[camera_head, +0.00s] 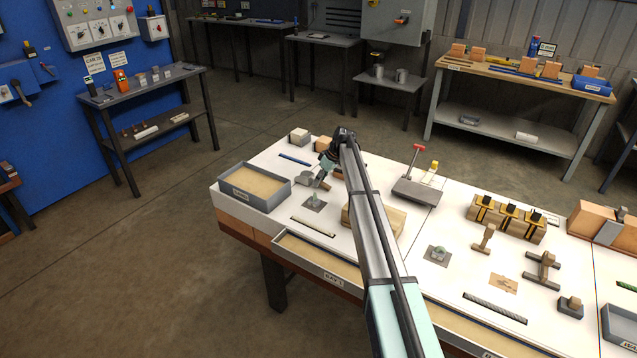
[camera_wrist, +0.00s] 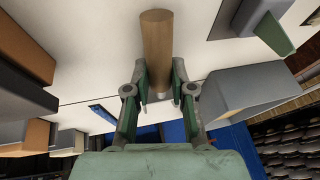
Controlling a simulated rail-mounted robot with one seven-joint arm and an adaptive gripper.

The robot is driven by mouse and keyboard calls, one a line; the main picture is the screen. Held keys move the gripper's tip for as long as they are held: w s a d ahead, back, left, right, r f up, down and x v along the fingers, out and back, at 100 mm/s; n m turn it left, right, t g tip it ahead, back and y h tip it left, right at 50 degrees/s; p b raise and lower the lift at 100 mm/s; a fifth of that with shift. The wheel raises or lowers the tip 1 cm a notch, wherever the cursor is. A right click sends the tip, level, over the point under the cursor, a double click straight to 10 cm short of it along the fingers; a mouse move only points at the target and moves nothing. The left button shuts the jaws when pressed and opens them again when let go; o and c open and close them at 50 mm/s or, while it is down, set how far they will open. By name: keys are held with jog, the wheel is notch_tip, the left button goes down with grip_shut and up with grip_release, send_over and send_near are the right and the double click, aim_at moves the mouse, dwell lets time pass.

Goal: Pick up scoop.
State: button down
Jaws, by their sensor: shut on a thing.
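My gripper (camera_wrist: 160,98) is shut around a round wooden handle, which I take to be the scoop (camera_wrist: 157,45). The handle sits between the two green fingers and extends up to the top of the wrist view. In the head view, my gripper (camera_head: 323,180) is low over the left part of the white bench, and a small grey shape shows beside it. The scoop's head cannot be made out clearly, and I cannot tell whether it touches the bench.
A grey tray of sand-coloured material (camera_head: 253,187) is left of my gripper. A grey pad (camera_head: 314,205) with a small pale piece lies just in front. A grey box with a red-topped handle (camera_head: 416,190) stands to the right.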

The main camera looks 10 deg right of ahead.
notch_tip(320, 180, up, 20)
jog(key=b, duration=0.3)
jog(key=shift+f, duration=0.25)
